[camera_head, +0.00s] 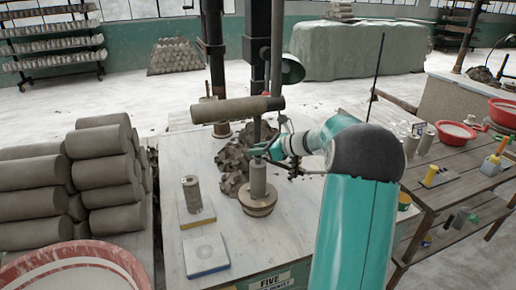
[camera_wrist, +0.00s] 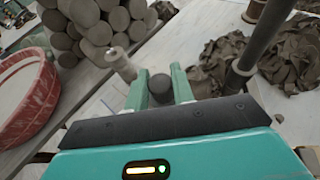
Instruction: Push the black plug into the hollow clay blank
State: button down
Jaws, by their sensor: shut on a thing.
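My gripper (camera_wrist: 160,88) is shut on a dark round-ended piece, which I take for the black plug (camera_wrist: 160,83), between its two green fingers in the wrist view. In the head view my gripper (camera_head: 262,152) is over the table, at the top of an upright grey-brown cylinder (camera_head: 258,180), apparently the hollow clay blank. It stands on a round base (camera_head: 258,205). The plug cannot be told apart there, nor can I tell whether it enters the blank. Another upright clay cylinder (camera_head: 192,194) with a dark top stands on a small board to the left.
A horizontal roller-like bar (camera_head: 238,109) on a post stands behind the gripper. Clay trimmings (camera_head: 232,162) lie behind the base. Stacked clay cylinders (camera_head: 105,170) and a red basin (camera_head: 75,268) are at left. A flat blue-edged block (camera_head: 206,255) lies in front. A side bench (camera_head: 455,190) is at right.

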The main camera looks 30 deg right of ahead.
jog(key=shift+f, duration=1.05)
jog(key=c, duration=1.1)
grip_release()
jog(key=v, duration=1.4)
jog(key=shift+w, duration=0.1)
